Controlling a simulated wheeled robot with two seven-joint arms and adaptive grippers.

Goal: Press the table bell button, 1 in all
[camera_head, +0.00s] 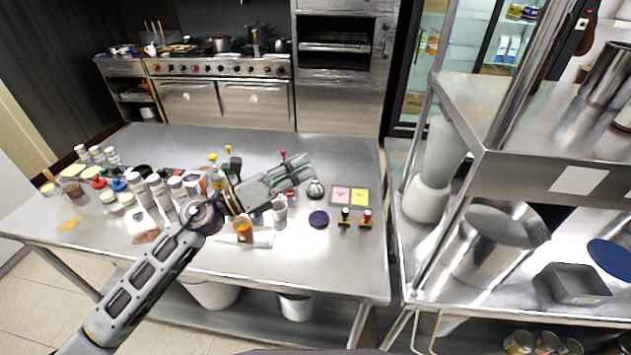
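The table bell (316,188) is a small silver dome on the steel table, with a dark base. It stands upright right of the middle of the tabletop. My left gripper (304,167) reaches in from the lower left, its fingertips just up and left of the bell in the picture. The fingertips look close together, but I cannot tell whether they are open or shut. I see nothing held in them. A gap shows between the gripper and the bell. My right gripper is not in view.
A tray with pink and yellow notes (350,196) lies right of the bell. Two stamps (365,218) and a dark purple disc (319,218) lie nearer. Many bottles and jars (140,190) crowd the table's left. A steel shelf (560,145) rises on the right.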

